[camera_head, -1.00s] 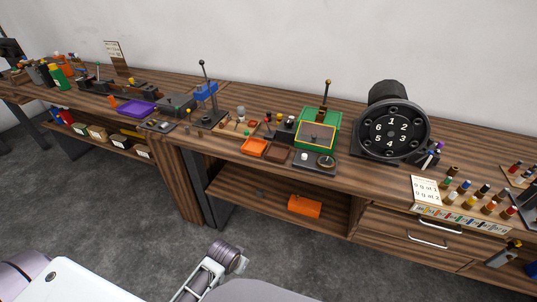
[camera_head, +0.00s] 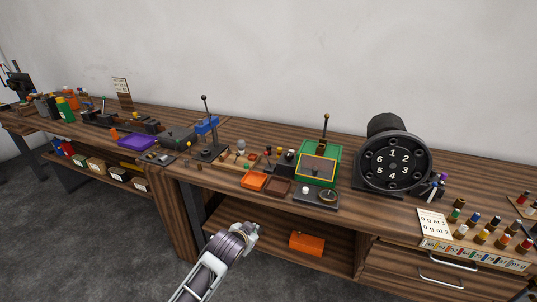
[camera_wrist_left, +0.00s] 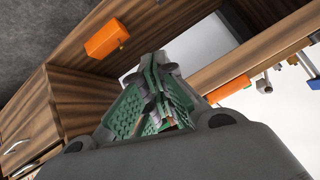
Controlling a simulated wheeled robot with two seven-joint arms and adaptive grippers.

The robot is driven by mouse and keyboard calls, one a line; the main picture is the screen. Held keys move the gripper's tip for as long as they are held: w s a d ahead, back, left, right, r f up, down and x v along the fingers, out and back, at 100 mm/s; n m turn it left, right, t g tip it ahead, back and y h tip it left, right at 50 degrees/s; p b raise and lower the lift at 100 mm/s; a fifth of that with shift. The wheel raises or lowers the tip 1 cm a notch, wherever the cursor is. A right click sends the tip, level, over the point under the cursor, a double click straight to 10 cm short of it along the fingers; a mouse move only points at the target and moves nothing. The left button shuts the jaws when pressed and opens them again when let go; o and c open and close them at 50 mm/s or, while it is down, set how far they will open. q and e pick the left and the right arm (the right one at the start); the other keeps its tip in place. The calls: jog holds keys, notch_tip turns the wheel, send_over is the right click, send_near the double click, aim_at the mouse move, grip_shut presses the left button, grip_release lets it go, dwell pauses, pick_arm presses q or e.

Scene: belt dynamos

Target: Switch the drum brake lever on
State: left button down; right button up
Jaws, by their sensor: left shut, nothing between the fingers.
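Two upright levers with ball knobs stand on the long wooden workbench. One is a dark lever (camera_head: 205,111) in a blue-topped dark mount. The other is a lever with a yellowish knob (camera_head: 325,127) behind the green box (camera_head: 319,164). I cannot tell which is the drum brake lever. A black numbered drum (camera_head: 393,157) stands to their right. My left gripper (camera_head: 255,230) is below and in front of the bench top, apart from both levers. In the left wrist view its green-padded fingers (camera_wrist_left: 160,65) are shut and empty. My right gripper is not in view.
An orange box (camera_head: 306,243) lies on the shelf below. A colored vial rack (camera_head: 476,251) is at right. The floor in front is clear.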

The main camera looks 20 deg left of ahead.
pick_arm(q)
jog(key=w+a+r+m+t+h, duration=0.1)
jog(key=w+r+m+t, duration=0.2)
jog(key=w+r, duration=1.5)
jog(key=t, duration=0.4)
jog(key=shift+w+a+r+m+t, duration=0.25)
jog(key=shift+w+r+m+t, duration=0.05)
jog(key=shift+w+r, duration=0.05)
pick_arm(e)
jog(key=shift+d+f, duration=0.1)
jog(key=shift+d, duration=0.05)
pick_arm(q)
jog(key=shift+w, duration=0.1)
